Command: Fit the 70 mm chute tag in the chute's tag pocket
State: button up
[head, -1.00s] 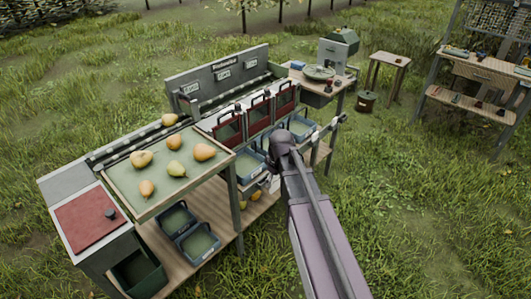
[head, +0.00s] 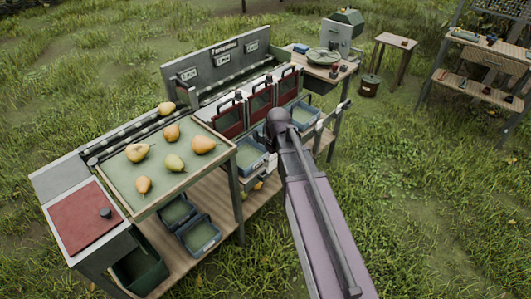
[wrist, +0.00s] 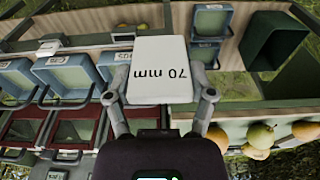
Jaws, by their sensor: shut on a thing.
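The 70 mm chute tag (wrist: 162,62) is a white plate with black "70 mm" lettering, upside down in the wrist view. My gripper (wrist: 160,98) is shut on it, one finger at each side edge. Three red-fronted chutes with dark handles stand in a row in the head view; the middle one (head: 260,103) is beside the near one (head: 228,121). In the wrist view, red chute fronts (wrist: 20,128) lie at the left, apart from the tag. I cannot make out the tag pocket.
Blue-grey bins (head: 250,153) sit below the chutes, and show at the left in the wrist view (wrist: 68,75). Several pears lie on the green sorting tray (head: 125,176). A side table (head: 330,72) stands beyond. Grass (head: 420,190) to the right is open.

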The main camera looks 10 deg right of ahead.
jog(key=shift+d, duration=0.1)
jog(key=w+f+b, duration=1.2)
jog(key=w, duration=0.4)
jog(key=shift+d+f+b, duration=0.15)
jog(key=shift+f+b, duration=0.15)
jog(key=shift+f, duration=0.2)
jog(key=shift+f+b, duration=2.2)
jog(key=shift+b, duration=0.2)
jog(key=shift+f+b, duration=2.4)
jog(key=shift+b, duration=0.05)
dwell(1.0)
